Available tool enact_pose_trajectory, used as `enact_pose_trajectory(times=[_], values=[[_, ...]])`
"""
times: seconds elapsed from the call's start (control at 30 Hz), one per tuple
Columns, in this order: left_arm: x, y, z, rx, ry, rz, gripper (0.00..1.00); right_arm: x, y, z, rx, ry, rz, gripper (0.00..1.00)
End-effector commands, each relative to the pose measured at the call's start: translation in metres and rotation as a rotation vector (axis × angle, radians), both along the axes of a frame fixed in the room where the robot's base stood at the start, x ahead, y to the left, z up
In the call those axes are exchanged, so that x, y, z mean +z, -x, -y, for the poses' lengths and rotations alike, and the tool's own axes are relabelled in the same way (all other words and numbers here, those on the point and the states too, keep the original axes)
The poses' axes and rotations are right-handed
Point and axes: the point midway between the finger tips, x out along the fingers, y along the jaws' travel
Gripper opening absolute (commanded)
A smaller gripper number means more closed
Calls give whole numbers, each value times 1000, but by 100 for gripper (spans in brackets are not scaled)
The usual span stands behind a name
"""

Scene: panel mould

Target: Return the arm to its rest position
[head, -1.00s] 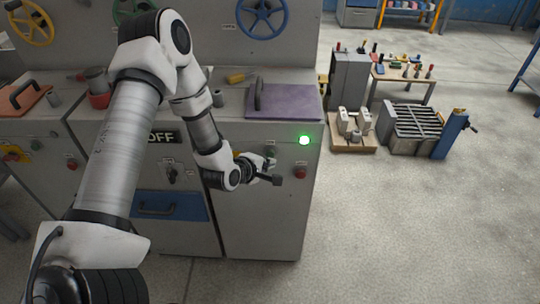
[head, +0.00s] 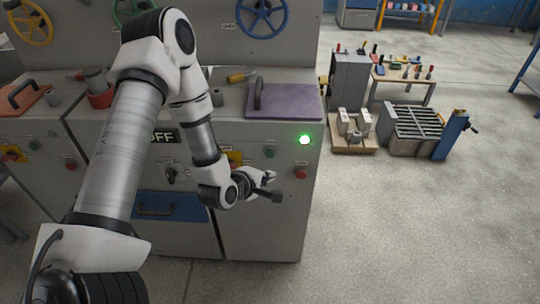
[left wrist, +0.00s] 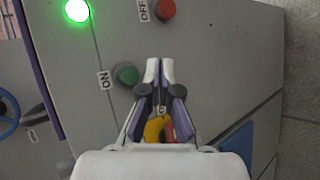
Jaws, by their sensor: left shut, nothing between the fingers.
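My left arm reaches in from the left in the head view. Its gripper (head: 272,186) is in front of the grey panel cabinet (head: 262,225), apart from it as far as I can tell. In the left wrist view the gripper (left wrist: 160,64) shows with its fingers together and nothing between them. A lit green lamp (head: 305,139) glows at the cabinet's upper right and also shows in the left wrist view (left wrist: 76,10). A red button (head: 300,172) and a green button (left wrist: 127,75) sit on the panel, with OFF and ON labels. My right gripper is out of view.
A purple plate with a handle (head: 285,107) lies on the cabinet top. A blue drawer front (head: 172,206) is below my arm. A blue handwheel (head: 262,18) is on the back panel. A slatted rack (head: 417,122) stands at right; the floor in front of it is open.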

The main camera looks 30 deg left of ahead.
Motion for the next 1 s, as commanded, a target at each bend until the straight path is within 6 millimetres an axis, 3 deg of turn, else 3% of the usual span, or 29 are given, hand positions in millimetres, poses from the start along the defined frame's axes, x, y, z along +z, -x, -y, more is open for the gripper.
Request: enact_pose_trajectory(times=[0.53,0.67,0.77,0.87,0.9,1.0], values=[[-1,0,0,0,0,-2,0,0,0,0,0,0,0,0],[-26,15,13,-41,-21,-62,0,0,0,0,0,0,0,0],[-70,52,43,-136,-72,-201,0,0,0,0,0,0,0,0],[-120,120,71,-364,-254,-425,0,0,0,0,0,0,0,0],[-136,153,79,-505,-357,-519,0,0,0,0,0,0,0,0],[-156,222,84,-904,-594,-697,0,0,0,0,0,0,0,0]])
